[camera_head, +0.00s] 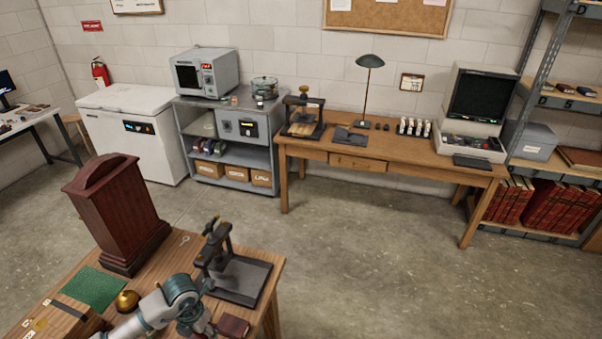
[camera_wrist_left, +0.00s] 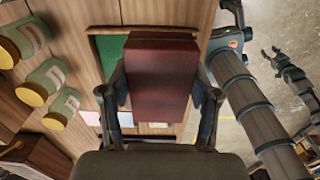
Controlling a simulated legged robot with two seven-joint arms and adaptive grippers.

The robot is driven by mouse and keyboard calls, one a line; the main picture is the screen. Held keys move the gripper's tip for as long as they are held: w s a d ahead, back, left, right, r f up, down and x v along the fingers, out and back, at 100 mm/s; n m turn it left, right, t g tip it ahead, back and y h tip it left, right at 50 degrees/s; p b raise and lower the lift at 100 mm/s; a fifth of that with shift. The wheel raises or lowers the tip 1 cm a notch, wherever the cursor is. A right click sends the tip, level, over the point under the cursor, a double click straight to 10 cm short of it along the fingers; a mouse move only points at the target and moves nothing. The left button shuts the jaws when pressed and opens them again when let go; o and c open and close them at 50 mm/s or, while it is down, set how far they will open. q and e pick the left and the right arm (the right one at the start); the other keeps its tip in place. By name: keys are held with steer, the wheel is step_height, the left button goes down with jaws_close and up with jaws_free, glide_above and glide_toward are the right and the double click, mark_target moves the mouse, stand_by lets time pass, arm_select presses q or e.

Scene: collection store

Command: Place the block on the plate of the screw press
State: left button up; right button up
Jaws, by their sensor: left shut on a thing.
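The dark red block (camera_wrist_left: 163,78) is between the two fingers of my left gripper (camera_wrist_left: 160,95) in the left wrist view. My left gripper is shut on its sides. In the head view the block (camera_head: 233,326) shows at the bottom, in front of the screw press (camera_head: 222,255). The press's flat dark plate (camera_head: 245,281) looks bare and lies apart from the block. The block's height above the table cannot be told. A small claw, seemingly my right gripper (camera_wrist_left: 271,56), shows open and empty over the floor in the wrist view.
The near table (camera_head: 165,272) carries a dark red wooden case (camera_head: 115,210), a green mat (camera_head: 94,288), a brass bell (camera_head: 128,301) and a wooden box (camera_head: 55,318). Capped jars (camera_wrist_left: 42,80) stand left in the wrist view. Open floor (camera_head: 370,260) lies right of the table.

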arm_select(q)
steer(key=m, duration=0.3)
steer(key=w+d+m, duration=0.1)
steer(key=m, duration=0.1)
steer(key=shift+w+r+m, duration=0.1)
steer(key=shift+r+m, duration=0.1)
steer(key=shift+m, duration=0.1)
steer(key=w+d+r+m, duration=0.1)
steer(key=w+d+m, duration=0.1)
steer(key=m, duration=1.1)
steer(key=w+d+r+m, duration=0.2)
steer(key=d+m, duration=0.2)
steer(key=m, duration=1)
steer(key=shift+d, duration=0.35)
arm_select(e)
steer(key=shift+a, duration=0.5)
